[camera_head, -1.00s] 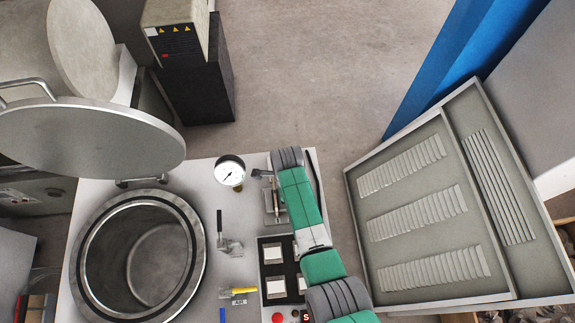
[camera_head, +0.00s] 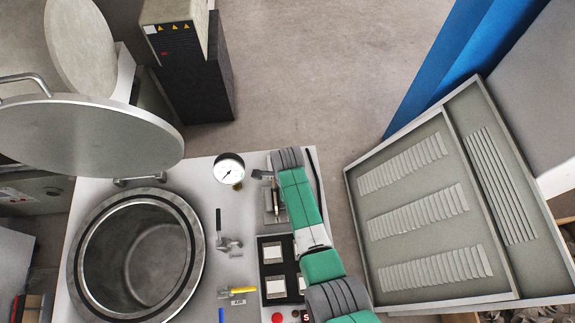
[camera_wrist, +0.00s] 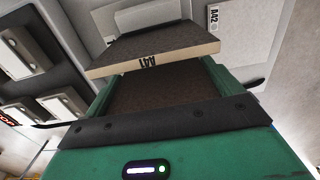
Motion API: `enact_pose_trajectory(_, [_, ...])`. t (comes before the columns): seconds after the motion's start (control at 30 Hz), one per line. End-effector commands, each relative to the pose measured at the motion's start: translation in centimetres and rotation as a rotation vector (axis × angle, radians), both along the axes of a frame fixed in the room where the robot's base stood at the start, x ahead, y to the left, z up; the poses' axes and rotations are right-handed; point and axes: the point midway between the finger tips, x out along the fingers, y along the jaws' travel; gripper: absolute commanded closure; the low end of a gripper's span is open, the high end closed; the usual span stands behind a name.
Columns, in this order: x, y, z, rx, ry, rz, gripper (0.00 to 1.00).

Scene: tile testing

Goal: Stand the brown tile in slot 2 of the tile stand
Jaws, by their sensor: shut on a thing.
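In the wrist view, a tile (camera_wrist: 150,50) with a brown-grey face and a cream edge marked A41 is held at the far end of my gripper (camera_wrist: 155,72). My gripper is shut on it. In the head view my green and grey arm reaches over the pale worktop, and its gripper end and the tile cannot be made out. I cannot tell for certain which thing is the tile stand or where slot 2 is.
A round open vessel (camera_head: 192,215) stands at the left, its lid (camera_head: 95,135) raised. A pressure gauge (camera_head: 229,170), a lever valve (camera_head: 222,235) and a yellow-handled valve (camera_head: 238,291) are on the worktop. A black panel (camera_head: 264,270) with white squares lies beside my arm. Blue column (camera_head: 450,65) behind.

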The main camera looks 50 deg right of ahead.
Motion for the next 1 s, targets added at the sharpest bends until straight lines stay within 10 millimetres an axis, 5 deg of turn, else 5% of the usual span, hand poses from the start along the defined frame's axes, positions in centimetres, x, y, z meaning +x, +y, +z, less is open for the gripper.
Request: enact_pose_trajectory(1.0, [0.0, 0.0, -1.3, -0.001, -0.001, 0.000, 0.37])
